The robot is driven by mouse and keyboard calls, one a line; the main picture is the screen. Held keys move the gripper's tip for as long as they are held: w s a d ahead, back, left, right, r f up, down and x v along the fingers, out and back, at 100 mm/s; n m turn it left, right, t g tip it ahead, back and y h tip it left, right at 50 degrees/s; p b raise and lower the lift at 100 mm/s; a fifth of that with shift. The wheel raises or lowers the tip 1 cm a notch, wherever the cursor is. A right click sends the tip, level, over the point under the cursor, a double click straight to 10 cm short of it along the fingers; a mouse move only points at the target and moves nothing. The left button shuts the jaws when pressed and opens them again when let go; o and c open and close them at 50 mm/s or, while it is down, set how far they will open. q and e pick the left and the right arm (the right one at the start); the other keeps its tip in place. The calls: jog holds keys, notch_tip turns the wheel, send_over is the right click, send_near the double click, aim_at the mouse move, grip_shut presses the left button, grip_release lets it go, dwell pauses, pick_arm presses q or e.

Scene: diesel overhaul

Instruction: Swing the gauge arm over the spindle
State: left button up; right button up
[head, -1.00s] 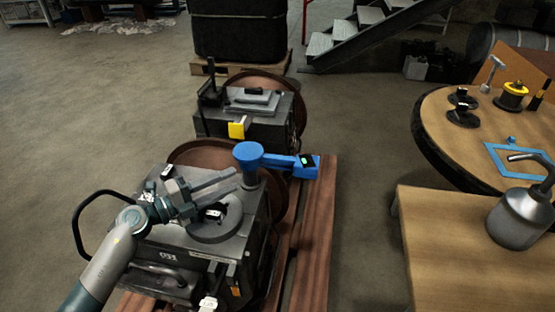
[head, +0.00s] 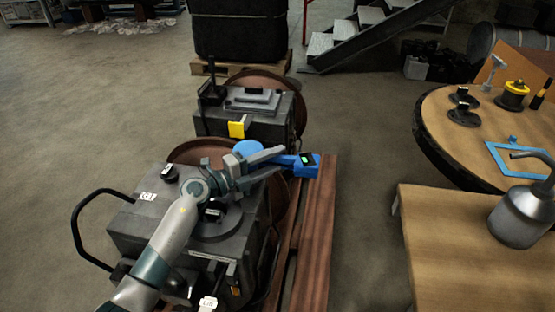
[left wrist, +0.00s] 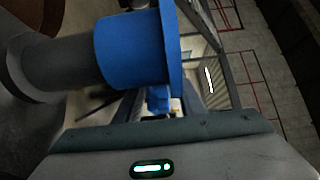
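The gauge arm (head: 306,165) is blue, with a round hub at its left end and a box with a small lit display at its right end. It points right from the near machine's back corner. My left gripper (head: 275,162) is over the arm, its two fingers apart and pointing toward the display box. In the left wrist view the blue hub (left wrist: 130,48) on its grey post is close, and part of the blue arm lies between the fingers. I cannot tell whether they touch it. The round grey spindle plate (head: 222,222) is partly hidden by my left arm. My right gripper is not in view.
The near machine (head: 130,225) has a black handle loop at left and sits on a reddish slatted pallet (head: 318,240). A second machine (head: 215,122) with a yellow tag stands behind. A wooden bench (head: 440,245) with an oil can (head: 518,218) is at right.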

pick_arm(q)
jog(key=shift+w+d, duration=0.25)
jog(key=shift+d, duration=0.2)
grip_shut()
jog(key=shift+f, duration=0.1)
